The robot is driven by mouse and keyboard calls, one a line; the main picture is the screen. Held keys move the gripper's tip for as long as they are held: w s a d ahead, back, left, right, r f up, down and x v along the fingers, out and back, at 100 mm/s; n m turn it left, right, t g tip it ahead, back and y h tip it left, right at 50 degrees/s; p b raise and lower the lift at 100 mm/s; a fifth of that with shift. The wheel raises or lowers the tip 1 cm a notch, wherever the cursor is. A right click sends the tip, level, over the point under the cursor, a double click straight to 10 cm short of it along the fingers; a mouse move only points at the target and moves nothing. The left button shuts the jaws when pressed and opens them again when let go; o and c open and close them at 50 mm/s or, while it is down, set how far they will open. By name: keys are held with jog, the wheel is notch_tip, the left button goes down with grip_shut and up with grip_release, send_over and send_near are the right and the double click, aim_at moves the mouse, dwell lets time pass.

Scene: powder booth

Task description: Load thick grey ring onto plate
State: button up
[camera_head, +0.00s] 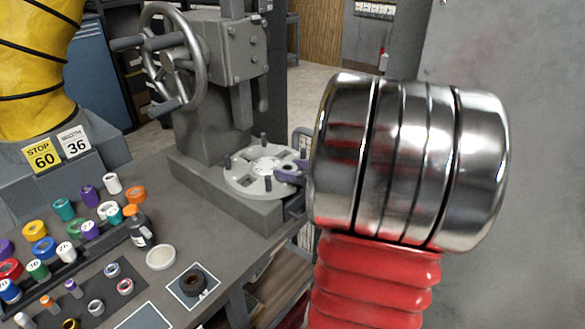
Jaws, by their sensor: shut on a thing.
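A round grey plate (243,181) with several upright dark pegs and a pale centre lies on the machine's base. Its right edge is partly covered by my large chrome arm link. A small purple-grey piece (288,176) shows at the plate's right edge, just left of that link. I cannot tell whether it belongs to my gripper. My gripper is otherwise hidden, and I cannot make out anything in its jaws. I cannot identify the thick grey ring. A dark thick ring (188,287) lies on a white-bordered square pad, and a small pale grey ring (96,307) lies on a dark mat.
Many coloured rings and spools crowd the bench's left side. A dark bottle (138,230) and a pale round lid (160,257) stand near them. The machine's handwheel (172,62) rises behind the plate. Yellow "STOP 60" (41,156) and white "WIDTH 36" (74,143) signs stand at left.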

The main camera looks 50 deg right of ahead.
jog(key=shift+f, duration=0.1)
jog(key=o, duration=1.3)
jog(key=v, duration=1.3)
jog(key=shift+s, duration=0.4)
